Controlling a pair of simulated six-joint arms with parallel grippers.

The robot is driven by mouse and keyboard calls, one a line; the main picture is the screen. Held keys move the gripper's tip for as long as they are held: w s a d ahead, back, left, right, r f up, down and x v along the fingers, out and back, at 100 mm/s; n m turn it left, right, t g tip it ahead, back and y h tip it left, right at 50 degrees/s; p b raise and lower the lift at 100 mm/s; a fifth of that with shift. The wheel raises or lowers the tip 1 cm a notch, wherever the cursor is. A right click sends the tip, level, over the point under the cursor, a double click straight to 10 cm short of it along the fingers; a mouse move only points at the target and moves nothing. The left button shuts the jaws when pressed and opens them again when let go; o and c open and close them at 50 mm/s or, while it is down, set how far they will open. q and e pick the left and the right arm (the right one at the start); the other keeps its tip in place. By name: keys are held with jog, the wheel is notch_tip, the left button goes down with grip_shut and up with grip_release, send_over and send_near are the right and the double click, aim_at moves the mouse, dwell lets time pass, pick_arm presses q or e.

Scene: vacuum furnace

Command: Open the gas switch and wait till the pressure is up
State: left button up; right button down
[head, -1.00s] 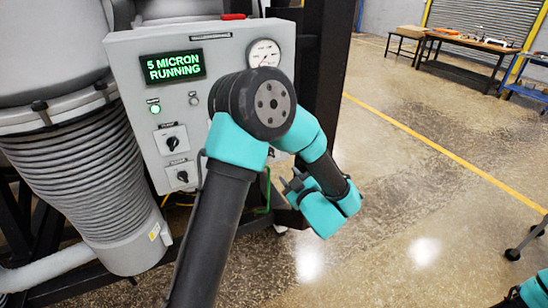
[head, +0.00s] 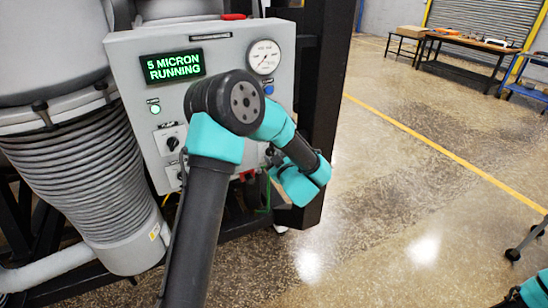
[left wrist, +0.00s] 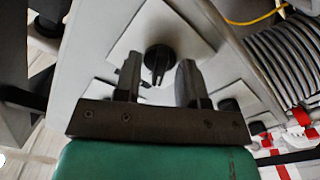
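The grey control panel (head: 130,95) has a green-lit display (head: 173,66) reading "5 MICRON RUNNING" and a round pressure gauge (head: 264,57). Its needle is too small to read. A black rotary switch (head: 172,143) shows left of my arm; another, lower one is partly covered. My left gripper (head: 271,155) is at the panel's lower right, partly hidden. In the left wrist view, my open left gripper (left wrist: 158,80) faces a black switch knob (left wrist: 157,60) on a white plate, seen between its fingers. I cannot tell whether they touch it. My right gripper (head: 512,295) barely shows at the bottom right.
A blue button (head: 268,89) and a green light (head: 155,108) are on the panel. A ribbed grey hose (head: 80,170) stands left of it. A dark post (head: 322,110) stands right of it. The floor to the right is mostly clear, with tables (head: 470,45) far back.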

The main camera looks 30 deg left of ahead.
pick_arm(q)
grip_shut()
jog(key=shift+m, duration=0.4)
jog(key=m, duration=1.1)
jog(key=shift+s, duration=0.1)
dwell(0.4)
dwell(0.4)
grip_release()
